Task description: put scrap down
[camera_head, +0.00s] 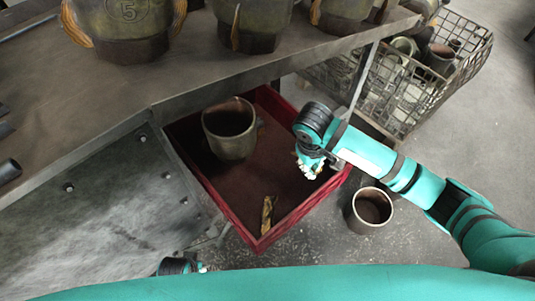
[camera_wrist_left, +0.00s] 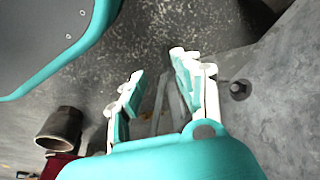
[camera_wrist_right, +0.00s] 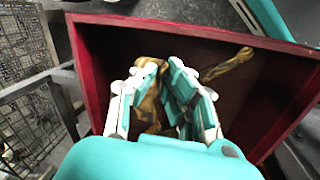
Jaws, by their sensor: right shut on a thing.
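A red bin (camera_head: 302,211) stands under the edge of the workbench; it also shows in the right wrist view (camera_wrist_right: 91,75). A crooked brown-gold scrap piece (camera_head: 267,216) lies on its floor and shows in the right wrist view (camera_wrist_right: 228,65). My right gripper (camera_head: 308,172) is over the right part of the bin. In the right wrist view its fingers (camera_wrist_right: 163,98) are shut on another brown-gold scrap piece (camera_wrist_right: 150,92), partly hidden by them. My left gripper (camera_wrist_left: 155,82) is open and empty, above the floor away from the bin.
A brown-grey cup-shaped part (camera_head: 229,130) stands in the bin's back left. Another cup (camera_head: 371,208) stands on the floor right of the bin. A wire basket (camera_head: 405,100) of parts is behind. Large numbered parts (camera_head: 128,30) stand on the workbench (camera_head: 110,95).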

